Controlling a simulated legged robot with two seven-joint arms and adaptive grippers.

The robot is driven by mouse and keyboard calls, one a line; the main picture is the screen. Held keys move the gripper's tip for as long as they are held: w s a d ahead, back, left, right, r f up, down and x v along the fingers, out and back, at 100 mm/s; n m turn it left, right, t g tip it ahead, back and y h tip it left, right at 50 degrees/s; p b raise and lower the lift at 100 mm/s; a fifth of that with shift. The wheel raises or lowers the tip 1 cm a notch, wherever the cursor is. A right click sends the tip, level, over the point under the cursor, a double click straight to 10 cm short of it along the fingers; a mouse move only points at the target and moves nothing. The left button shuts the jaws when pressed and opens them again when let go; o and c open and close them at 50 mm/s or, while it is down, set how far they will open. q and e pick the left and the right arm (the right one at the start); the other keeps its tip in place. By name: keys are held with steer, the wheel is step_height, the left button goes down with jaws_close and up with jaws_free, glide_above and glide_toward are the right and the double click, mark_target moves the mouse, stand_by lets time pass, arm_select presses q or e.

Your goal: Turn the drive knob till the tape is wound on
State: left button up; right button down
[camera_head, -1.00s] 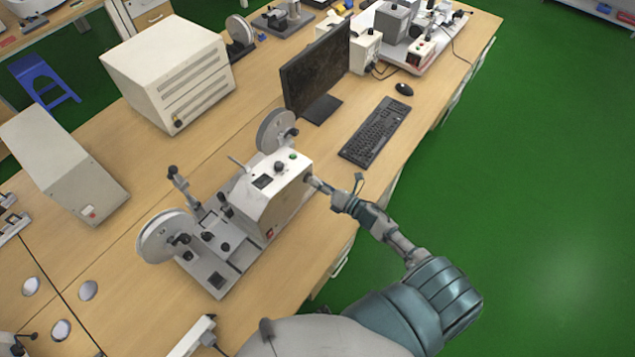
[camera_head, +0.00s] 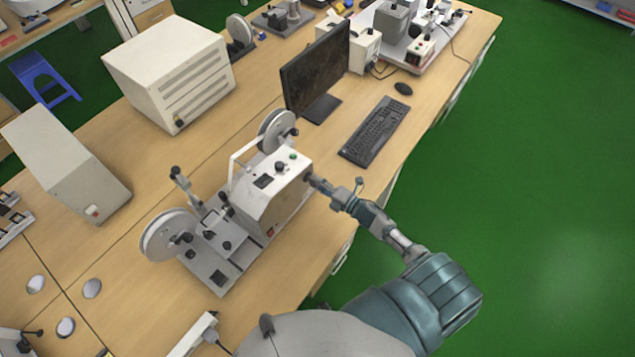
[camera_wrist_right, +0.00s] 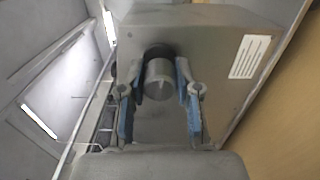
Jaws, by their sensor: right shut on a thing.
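The tape winding machine (camera_head: 270,205) stands on the wooden bench, with a grey box housing, a reel (camera_head: 168,235) at its near left and another reel (camera_head: 277,130) at its far end. A pale bent bar (camera_head: 240,155) stands up beside the housing. My right gripper (camera_head: 318,183) is at the right side of the housing. In the right wrist view, its two fingers are shut around the round grey drive knob (camera_wrist_right: 160,78), which sticks out from the housing wall. In the head view the gripper mostly hides the knob. My left gripper is not in view.
A monitor (camera_head: 316,72), keyboard (camera_head: 374,131) and mouse (camera_head: 403,88) are beyond the machine. Two large pale cabinets (camera_head: 168,72) (camera_head: 66,163) stand to the left. Green floor (camera_head: 530,200) is free to the right of the bench (camera_head: 300,270).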

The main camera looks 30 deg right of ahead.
steer(key=shift+s+f, duration=0.2)
steer(key=shift+f, duration=0.25)
steer(key=c, duration=0.8)
jaws_free()
steer(key=shift+w+r, duration=0.1)
steer(key=shift+r, duration=0.1)
steer(key=shift+d, duration=0.1)
steer(key=v, duration=1.2)
steer(key=shift+f, duration=0.1)
